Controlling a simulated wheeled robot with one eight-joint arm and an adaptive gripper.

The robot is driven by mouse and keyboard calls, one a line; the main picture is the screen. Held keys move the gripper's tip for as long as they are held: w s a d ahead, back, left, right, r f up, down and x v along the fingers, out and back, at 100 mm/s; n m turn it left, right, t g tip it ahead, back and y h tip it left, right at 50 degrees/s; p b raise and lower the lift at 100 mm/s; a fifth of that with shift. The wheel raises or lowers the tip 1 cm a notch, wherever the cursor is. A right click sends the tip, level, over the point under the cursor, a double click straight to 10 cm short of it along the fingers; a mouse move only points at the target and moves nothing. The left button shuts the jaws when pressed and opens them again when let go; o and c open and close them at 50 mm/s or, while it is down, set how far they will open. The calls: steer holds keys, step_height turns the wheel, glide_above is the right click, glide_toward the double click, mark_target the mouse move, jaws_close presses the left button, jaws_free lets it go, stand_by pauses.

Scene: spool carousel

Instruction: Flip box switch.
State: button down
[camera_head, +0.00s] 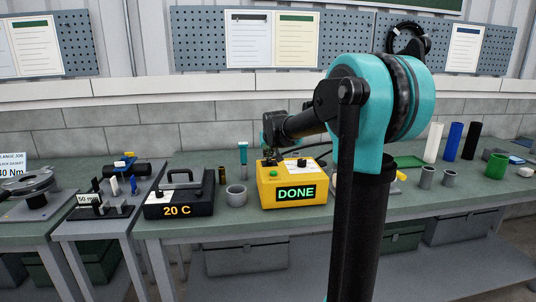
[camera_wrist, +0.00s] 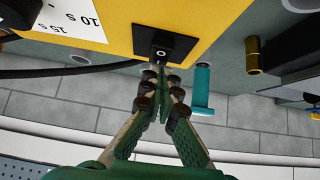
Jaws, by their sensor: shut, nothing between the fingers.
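The yellow box (camera_head: 266,189) stands on the green bench in the head view, with a lit "DONE" display (camera_head: 295,193) on its front. In the wrist view the box (camera_wrist: 205,12) fills the upper part. A black switch plate with a light ring (camera_wrist: 162,52) sits at its edge. My gripper (camera_wrist: 166,80) is shut and empty, its tips close to the switch plate; I cannot tell if they touch it. In the head view my gripper (camera_head: 269,156) is small and dark at the box's top left. Which way the switch lever is set cannot be made out.
A black box (camera_head: 178,209) reading "20 C" and a grey cup (camera_head: 236,196) stand left of the yellow box. A teal-topped post (camera_wrist: 203,88) and a brass-coloured cylinder (camera_wrist: 253,55) are close by. A dark cable (camera_wrist: 60,71) runs beside the box.

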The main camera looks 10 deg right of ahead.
steer(key=shift+w+f+g, duration=0.2)
steer(key=shift+f+g, duration=0.1)
steer(key=shift+g, duration=0.2)
steer(key=shift+s, duration=0.2)
steer(key=shift+s+f, duration=0.1)
steer(key=shift+s, duration=0.7)
